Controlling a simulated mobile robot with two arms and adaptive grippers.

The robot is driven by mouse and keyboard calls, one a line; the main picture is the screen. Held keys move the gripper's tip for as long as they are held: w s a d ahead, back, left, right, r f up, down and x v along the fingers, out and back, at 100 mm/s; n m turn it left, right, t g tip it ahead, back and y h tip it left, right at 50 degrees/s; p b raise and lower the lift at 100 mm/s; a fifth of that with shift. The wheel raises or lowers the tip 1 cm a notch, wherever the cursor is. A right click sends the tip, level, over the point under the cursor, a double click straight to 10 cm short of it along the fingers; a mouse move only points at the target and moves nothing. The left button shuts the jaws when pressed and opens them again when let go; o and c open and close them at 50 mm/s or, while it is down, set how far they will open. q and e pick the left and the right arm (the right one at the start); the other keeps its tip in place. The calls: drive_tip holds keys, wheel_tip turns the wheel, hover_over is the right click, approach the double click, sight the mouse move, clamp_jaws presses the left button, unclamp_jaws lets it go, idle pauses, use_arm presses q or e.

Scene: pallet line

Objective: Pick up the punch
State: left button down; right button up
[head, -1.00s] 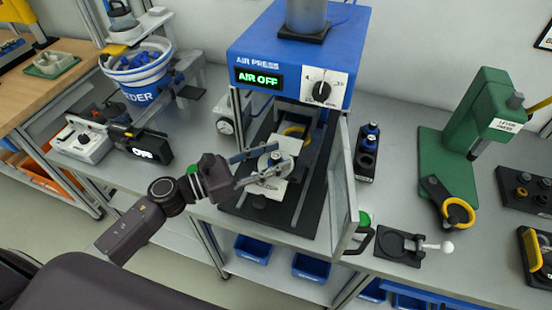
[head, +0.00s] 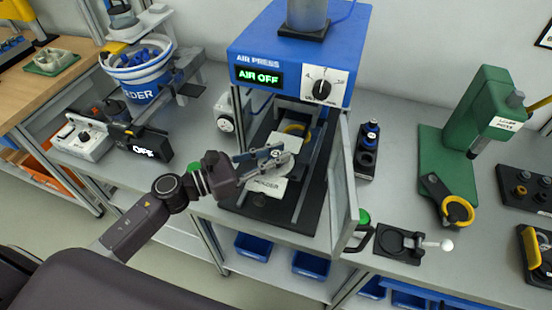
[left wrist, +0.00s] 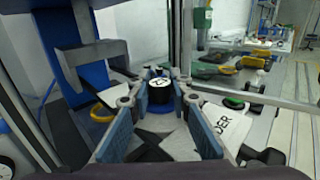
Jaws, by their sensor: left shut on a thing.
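The punch seems to be a short dark cylinder (left wrist: 159,92) with a marked white top; in the left wrist view it stands between my fingertips. My left gripper (head: 280,155) reaches from the left into the open air press (head: 292,55), and it also shows in the left wrist view (left wrist: 159,95). Its fingers are shut on the cylinder, one pad on each side. It is low, just above the pale plate marked HOLDER (head: 267,186). The fingers hide most of the cylinder in the head view, and I cannot tell whether its base touches anything. My right gripper is not in view.
The press's clear door (head: 344,190) stands open to the right of my gripper. A yellow ring (head: 297,129) lies deeper in the press. A dark rack with blue-topped parts (head: 368,150) and a green lever press (head: 455,145) stand right. A feeder bowl (head: 145,75) stands left.

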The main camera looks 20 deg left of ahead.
use_arm(q)
drive_tip(key=shift+r, duration=0.1)
drive_tip(key=shift+r, duration=0.2)
wheel_tip(320, 180, up, 19)
drive_tip(key=p, duration=0.1)
drive_tip(key=shift+r+p, duration=0.2)
drive_tip(key=shift+p, duration=0.1)
